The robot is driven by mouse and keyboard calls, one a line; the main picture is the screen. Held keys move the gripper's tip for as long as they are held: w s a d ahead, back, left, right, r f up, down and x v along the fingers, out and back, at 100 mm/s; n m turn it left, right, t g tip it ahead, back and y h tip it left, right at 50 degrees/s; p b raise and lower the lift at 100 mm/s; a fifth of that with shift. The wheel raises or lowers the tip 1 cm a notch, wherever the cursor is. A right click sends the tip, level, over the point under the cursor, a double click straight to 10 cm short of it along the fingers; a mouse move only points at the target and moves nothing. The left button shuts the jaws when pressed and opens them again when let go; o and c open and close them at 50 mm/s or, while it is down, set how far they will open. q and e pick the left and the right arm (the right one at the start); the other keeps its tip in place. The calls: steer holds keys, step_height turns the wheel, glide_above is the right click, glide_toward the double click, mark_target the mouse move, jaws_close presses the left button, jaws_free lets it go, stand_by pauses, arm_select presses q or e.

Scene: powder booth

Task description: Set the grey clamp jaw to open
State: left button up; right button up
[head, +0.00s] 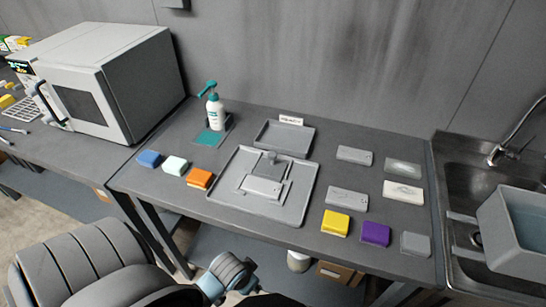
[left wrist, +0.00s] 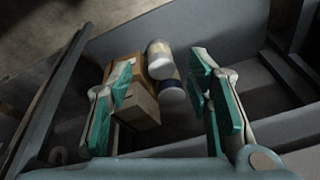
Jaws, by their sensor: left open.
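The grey clamp jaw appears to be part of the grey fixture (head: 262,186) in the large grey tray (head: 235,203), mid-table in the head view. The fixture has a light flat plate at its front and a round knob (head: 271,157) at its back. I cannot tell the jaw's setting. My left gripper (left wrist: 162,78) is open and empty, with teal finger pads, in the left wrist view. In the head view my left arm is at the bottom, short of the table's front edge and well apart from the fixture. My right gripper is not in view.
A teal-topped pump bottle (head: 214,112) and small tray (head: 285,140) stand behind the large tray. Coloured blocks, including an orange one (head: 200,178) and a yellow one (head: 335,223), flank it. A sink (head: 470,165) is right.

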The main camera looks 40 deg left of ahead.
arm_select(q)
steer(key=w+r+p, duration=0.2)
steer(key=w+r, duration=0.1)
steer(key=r, duration=0.8)
steer(key=shift+t, duration=0.4)
steer(key=w+a+r, duration=0.1)
steer(key=w+a, duration=0.1)
steer(key=w, duration=0.2)
steer(key=w+a+r, duration=0.2)
steer(key=w, duration=0.2)
steer(key=w+a+r, duration=0.1)
steer(key=w+a, duration=0.1)
steer(key=w, duration=0.2)
steer(key=shift+r, duration=0.3)
steer(key=w+a+r+n, duration=0.1)
steer(key=w+a+r, duration=0.4)
steer(key=w+r, duration=0.2)
steer(key=n, duration=0.1)
glide_toward(272, 154)
steer(key=shift+t, duration=0.3)
steer(key=b+x, duration=0.1)
steer(key=x, duration=0.8)
steer(key=shift+s+a+f, duration=0.1)
steer(key=shift+s, duration=0.05)
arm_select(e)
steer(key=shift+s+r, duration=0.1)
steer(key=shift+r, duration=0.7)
